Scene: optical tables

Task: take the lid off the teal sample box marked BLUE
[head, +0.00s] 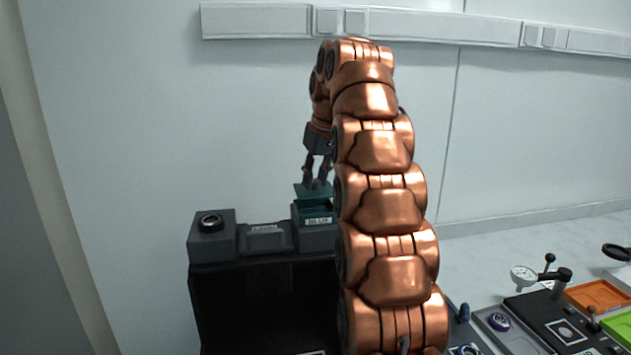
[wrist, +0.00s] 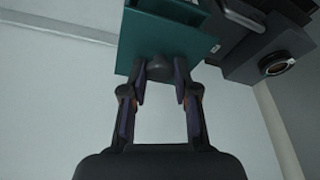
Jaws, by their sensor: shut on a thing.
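The teal sample box (head: 316,211) with a white label reading BLUE sits on a grey block, left of my arm in the head view. Its teal lid (head: 308,190) shows above the box and looks raised from it; the size of the gap is hard to tell. My gripper (head: 317,180) is above the lid with its fingers pointing down. In the wrist view the fingers (wrist: 162,76) are shut on the dark knob (wrist: 167,66) of the lid (wrist: 150,36). My arm hides the right side of the box.
A dark grey block with a round ring (head: 211,222) and a labelled grey plate (head: 264,231) stand left of the box. At right are a dial gauge (head: 523,275), an orange tray (head: 600,294) and a green tray (head: 625,328). The wall behind carries a trunking rail (head: 440,26).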

